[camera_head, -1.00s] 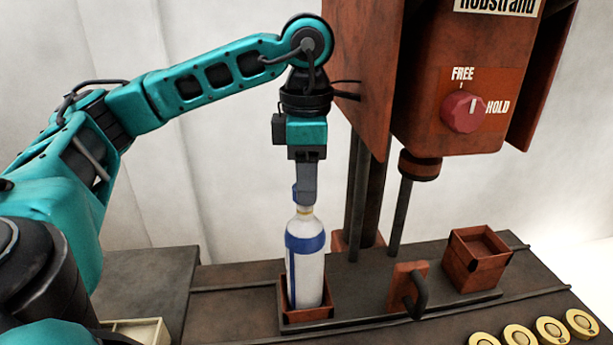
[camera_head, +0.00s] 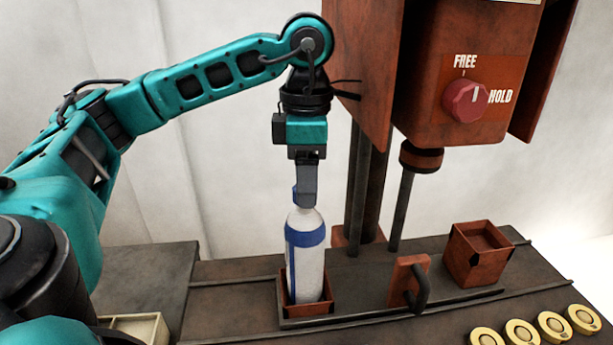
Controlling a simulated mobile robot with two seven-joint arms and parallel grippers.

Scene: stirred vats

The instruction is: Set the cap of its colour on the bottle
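A white bottle with blue bands (camera_head: 309,268) stands upright in a low red-brown holder (camera_head: 308,309) on the bench. My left gripper (camera_head: 306,197) points straight down right over the bottle's top. A blue cap (camera_head: 296,197) shows at the left edge of its fingers, and the gripper appears shut on it. The fingers hide most of the cap and the bottle's neck, so I cannot tell whether the cap is seated. My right gripper is not in view.
A red-brown machine with a red knob (camera_head: 466,101) marked FREE and HOLD stands behind. A handled bracket (camera_head: 407,281) and an open box (camera_head: 478,254) are right of the bottle. Several yellow discs (camera_head: 522,332) lie front right. A pale tray (camera_head: 143,326) sits front left.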

